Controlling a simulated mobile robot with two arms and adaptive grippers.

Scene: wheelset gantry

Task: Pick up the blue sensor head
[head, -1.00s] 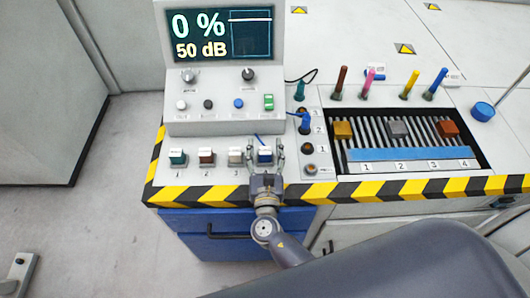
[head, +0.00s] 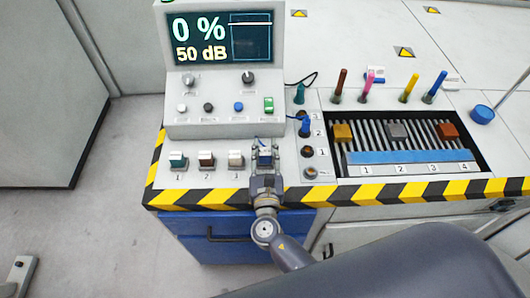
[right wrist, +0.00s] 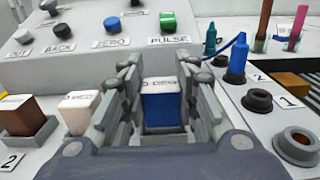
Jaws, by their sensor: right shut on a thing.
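The blue sensor head (head: 265,157) is a small block with a blue body and a white labelled top, at the right end of the row of blocks on the panel. It also shows in the right wrist view (right wrist: 163,108), between the two fingers. My right gripper (head: 264,148) is shut on it from the front, one finger on each side. My left gripper is not in view.
A white block (head: 236,159), a brown block (head: 206,159) and a teal block (head: 178,160) stand to the left. The console (head: 222,112) rises behind. A blue plug (head: 305,128) and round sockets (head: 307,151) are close on the right. A slotted tray (head: 480,173) lies farther right.

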